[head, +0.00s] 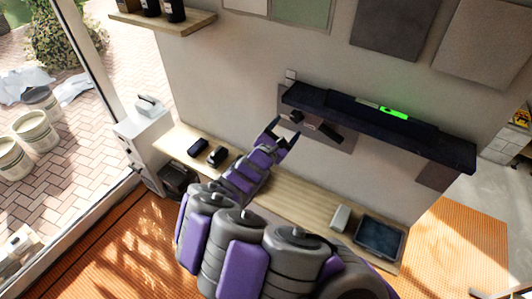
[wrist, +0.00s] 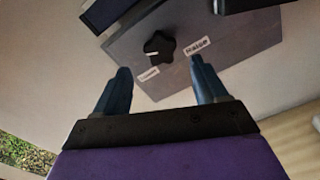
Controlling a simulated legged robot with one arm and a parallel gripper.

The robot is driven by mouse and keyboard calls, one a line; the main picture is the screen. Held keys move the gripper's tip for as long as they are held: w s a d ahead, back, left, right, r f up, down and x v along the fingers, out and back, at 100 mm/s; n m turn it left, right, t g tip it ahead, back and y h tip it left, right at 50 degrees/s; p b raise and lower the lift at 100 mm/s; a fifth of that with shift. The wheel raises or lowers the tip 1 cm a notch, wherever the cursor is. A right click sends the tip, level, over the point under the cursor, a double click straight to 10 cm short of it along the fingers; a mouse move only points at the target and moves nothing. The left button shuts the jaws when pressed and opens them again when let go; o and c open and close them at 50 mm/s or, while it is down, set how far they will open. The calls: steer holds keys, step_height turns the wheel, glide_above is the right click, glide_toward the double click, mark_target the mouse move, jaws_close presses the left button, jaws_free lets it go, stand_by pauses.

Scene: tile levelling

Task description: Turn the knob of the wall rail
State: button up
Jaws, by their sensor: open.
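The wall rail (head: 430,143) is a long dark shelf-like bar on the wall, with a lit green strip (head: 393,113) on top. In the wrist view, a black lobed knob (wrist: 159,46) sits on a grey plate (wrist: 132,50) under the rail, with two small white labels beside it. My gripper (head: 284,132) is just left of the plate below the rail's left end. In the wrist view its two blue fingers (wrist: 160,82) are apart with nothing between them. The knob lies beyond the fingertips, between their lines, and no contact shows.
A wooden bench (head: 300,205) runs along the wall below, bearing dark items at left and a dark tray (head: 380,236) at right. A wooden shelf (head: 165,24) with bottles is at upper left. Wall below the rail is mostly clear.

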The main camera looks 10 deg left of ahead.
steer(key=b+v, duration=0.1)
steer(key=v, duration=1.1)
steer(key=shift+s+b, duration=0.15)
steer(key=shift+b, duration=0.15)
steer(key=shift+a, duration=0.1)
steer(key=s+d+r+m+g+h+b, duration=0.15)
steer(key=d+m+g+h+b, duration=0.35)
steer(key=d, duration=0.7)
steer(key=s+d+m+g+h+b, duration=0.1)
steer(key=s+d+m+g+h, duration=0.15)
steer(key=d+m, duration=0.65)
steer(key=s+d+f+m+g+y+b, duration=0.1)
steer(key=s+d+f+m+g+b, duration=0.3)
steer(key=s+d+g, duration=0.65)
steer(key=s+d+f+m+g+y+b, duration=0.1)
steer(key=s+d+f+m+y+b, duration=0.45)
steer(key=s, duration=0.55)
steer(key=s+a+f+m+y+b, duration=0.4)
steer(key=s+a+f+y, duration=0.3)
steer(key=a, duration=0.4)
steer(key=shift+s+f+b, duration=0.7)
steer(key=shift+b, duration=0.05)
